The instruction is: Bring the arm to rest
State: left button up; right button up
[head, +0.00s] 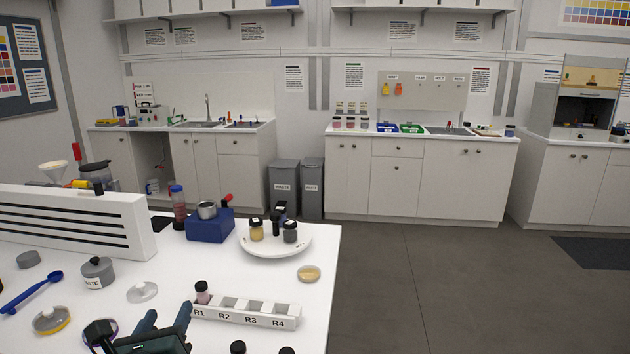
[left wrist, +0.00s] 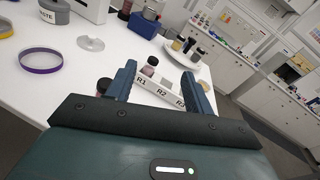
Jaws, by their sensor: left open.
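My left gripper (head: 168,318) is at the bottom of the head view, over the near part of the white table. In the left wrist view its two fingers (left wrist: 160,76) are spread apart with nothing held between them. A white rack (head: 262,320) marked R1 to R4 lies just beyond and to the right of the gripper. A dark-capped jar (head: 202,293) stands at R1; the other places look empty. In the left wrist view the rack (left wrist: 163,95) shows between the fingers, partly hidden by the gripper. My right gripper is not in view.
A white round plate (head: 262,250) holds several capped jars. A blue block (head: 207,229), a grey pot (head: 97,272), a blue spoon (head: 30,291) and lids lie around. Two dark caps (head: 238,347) show at the near edge. Open floor lies right of the table.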

pick_arm(q)
jog(key=s+f+n+g, duration=0.1)
jog(key=f+n, duration=0.1)
jog(key=s+f+n+g, duration=0.1)
jog(key=f+n, duration=0.1)
jog(key=n, duration=0.1)
jog(key=s+f+n+g, duration=0.1)
jog(key=f+n, duration=0.1)
jog(key=shift+y, duration=0.3)
jog(key=s+d+f+n+g+h, duration=0.15)
jog(key=s+f+n+g, duration=0.4)
jog(key=s+n, duration=0.6)
jog(key=s+d+f+n+g+h, duration=0.1)
jog(key=s+d+f+n+g, duration=0.35)
jog(key=s+n, duration=0.7)
jog(key=w+d+f+t+h, duration=0.3)
jog(key=w+f+t, duration=0.3)
jog(key=f, duration=0.3)
jog(key=shift+w+d+m, duration=0.25)
jog(key=shift+d+m, duration=0.15)
jog(key=shift+d, duration=0.4)
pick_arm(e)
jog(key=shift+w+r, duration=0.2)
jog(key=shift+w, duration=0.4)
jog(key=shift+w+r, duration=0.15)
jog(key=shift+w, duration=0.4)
